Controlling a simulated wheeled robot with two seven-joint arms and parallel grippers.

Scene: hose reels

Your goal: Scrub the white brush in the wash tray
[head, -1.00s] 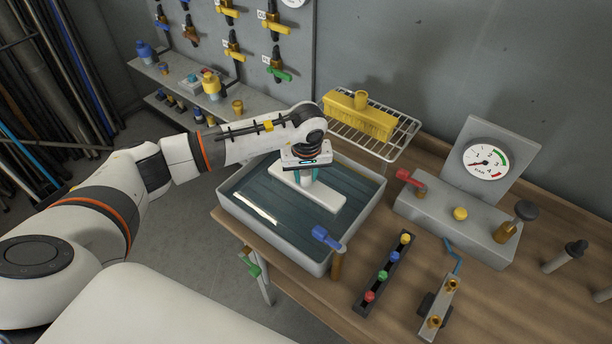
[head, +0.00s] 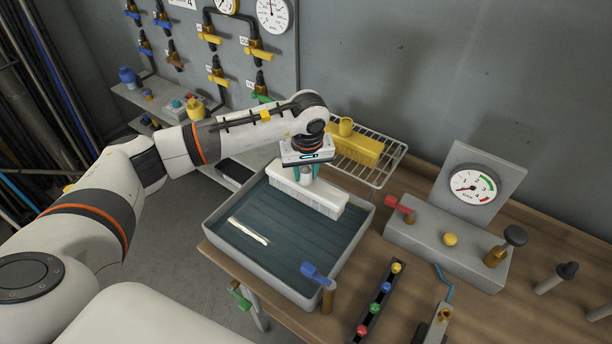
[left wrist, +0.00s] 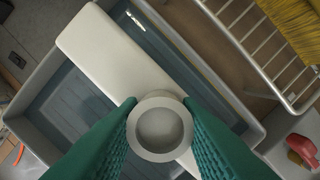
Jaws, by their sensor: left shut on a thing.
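The white brush (head: 318,200) is a long pale block with white bristles below and a round knob on top. My left gripper (head: 306,174) is shut on that knob, and its green fingers grip the knob from both sides in the left wrist view (left wrist: 160,128). The brush is over the back part of the grey wash tray (head: 255,270), which holds dark blue-green water. The bristles show along the near side; I cannot tell whether their tips touch the water. The block also shows in the left wrist view (left wrist: 95,45). My right gripper is not in view.
A yellow brush (head: 357,148) lies on a wire rack (head: 385,172) behind the tray. A blue-handled tap (head: 318,274) stands at the tray's front right corner. A grey block with a red lever and a gauge (head: 473,187) stands to the right. A thin white streak shows in the tray.

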